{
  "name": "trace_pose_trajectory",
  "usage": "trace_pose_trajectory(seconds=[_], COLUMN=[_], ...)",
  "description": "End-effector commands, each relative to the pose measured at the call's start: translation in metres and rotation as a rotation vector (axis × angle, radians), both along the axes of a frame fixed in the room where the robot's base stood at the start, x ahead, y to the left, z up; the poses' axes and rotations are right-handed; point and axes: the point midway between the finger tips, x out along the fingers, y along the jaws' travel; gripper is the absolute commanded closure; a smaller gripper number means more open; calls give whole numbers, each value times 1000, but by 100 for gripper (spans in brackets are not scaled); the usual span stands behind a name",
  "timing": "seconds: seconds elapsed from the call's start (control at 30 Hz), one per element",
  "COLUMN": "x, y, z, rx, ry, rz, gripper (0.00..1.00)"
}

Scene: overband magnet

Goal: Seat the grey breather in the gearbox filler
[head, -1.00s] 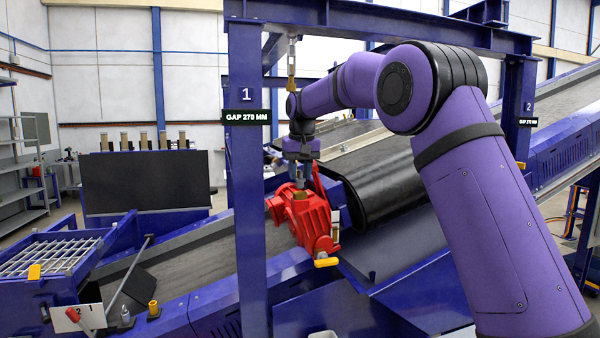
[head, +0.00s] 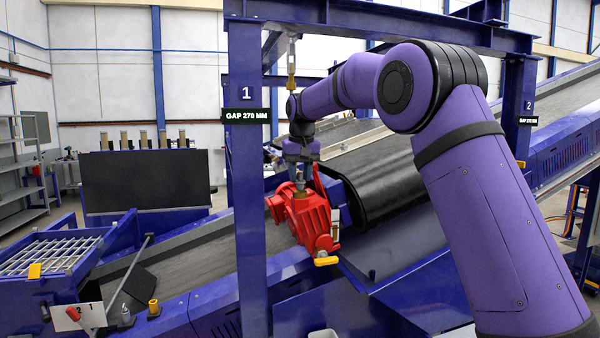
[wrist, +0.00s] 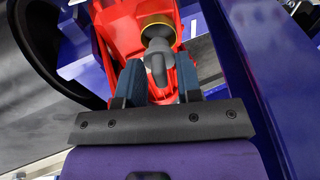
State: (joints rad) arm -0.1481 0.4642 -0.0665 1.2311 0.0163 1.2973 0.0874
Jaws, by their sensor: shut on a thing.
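The red gearbox (head: 316,222) sits below my arm, in the middle of the head view. Its brass-coloured filler ring (wrist: 158,24) shows on top of the red body in the wrist view. The grey breather (wrist: 158,68) is between my gripper's blue-grey fingers. My gripper (head: 300,183) is shut on it, just above the gearbox. The breather's far end overlaps the ring in the wrist view. I cannot tell whether it is inside the filler or just over it.
A blue post (head: 248,180) with a gap sign stands close to the left of my gripper. A black drum (head: 385,190) lies close on the right. A conveyor belt (head: 200,255) slopes behind the gearbox. A blue grated box (head: 50,258) stands at far left.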

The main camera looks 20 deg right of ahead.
Motion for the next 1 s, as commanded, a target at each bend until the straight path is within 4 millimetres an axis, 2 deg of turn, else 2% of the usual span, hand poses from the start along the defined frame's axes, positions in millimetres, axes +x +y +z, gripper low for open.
trace_pose_trajectory(seconds=[0.83,0.87,0.97,1.0], x=[0,0,0,0], y=[0,0,0,0], z=[-18,-18,-18,-18], rx=[0,0,0,0], ry=[0,-1,0,0], rz=[0,0,0,0], gripper=[91,61,38,38])
